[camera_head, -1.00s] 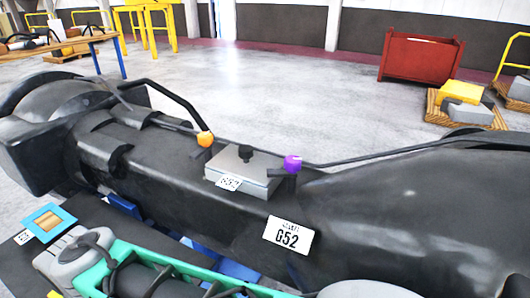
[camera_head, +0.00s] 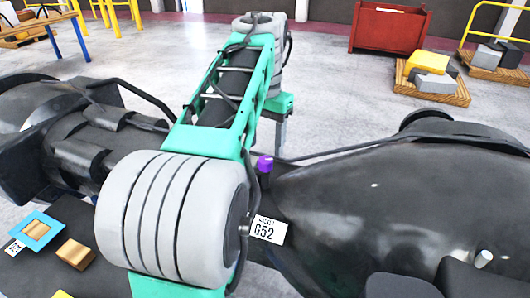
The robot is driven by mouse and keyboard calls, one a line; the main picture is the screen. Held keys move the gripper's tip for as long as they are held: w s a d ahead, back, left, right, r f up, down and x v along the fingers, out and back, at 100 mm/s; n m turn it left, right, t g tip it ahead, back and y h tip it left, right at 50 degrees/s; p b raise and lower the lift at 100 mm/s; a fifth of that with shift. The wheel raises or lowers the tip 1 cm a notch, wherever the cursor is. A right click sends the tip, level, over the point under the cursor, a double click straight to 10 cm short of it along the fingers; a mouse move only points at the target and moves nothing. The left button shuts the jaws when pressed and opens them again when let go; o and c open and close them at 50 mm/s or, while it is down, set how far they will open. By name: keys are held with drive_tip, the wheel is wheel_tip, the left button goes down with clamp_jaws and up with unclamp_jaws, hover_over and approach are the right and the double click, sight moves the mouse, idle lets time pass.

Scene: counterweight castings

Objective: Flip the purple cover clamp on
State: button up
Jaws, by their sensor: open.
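The purple clamp (camera_head: 265,164) has a purple knob on a short black stem. It stands upright on the black casting (camera_head: 370,215), just right of my arm and above the white G52 label (camera_head: 268,230). The grey cover beside it is hidden behind my arm. My green and grey arm reaches from the lower middle to the top of the view, passing over the casting left of the clamp. My gripper's fingers do not show; the wrist area behind the arm is partly hidden. I cannot tell whether anything touches the clamp.
A black cable or rod runs along the casting near the clamp. A blue frame (camera_head: 37,230) and a wooden block (camera_head: 75,253) lie at the lower left. A red bin (camera_head: 391,28) and a loaded pallet (camera_head: 432,88) stand on the open floor behind.

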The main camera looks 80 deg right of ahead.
sight(265, 160)
wheel_tip(265, 160, down, 5)
drive_tip(key=b, duration=0.2)
drive_tip(key=shift+b, duration=0.35)
drive_tip(key=shift+r, duration=0.1)
drive_tip(key=shift+c, duration=0.4)
clamp_jaws()
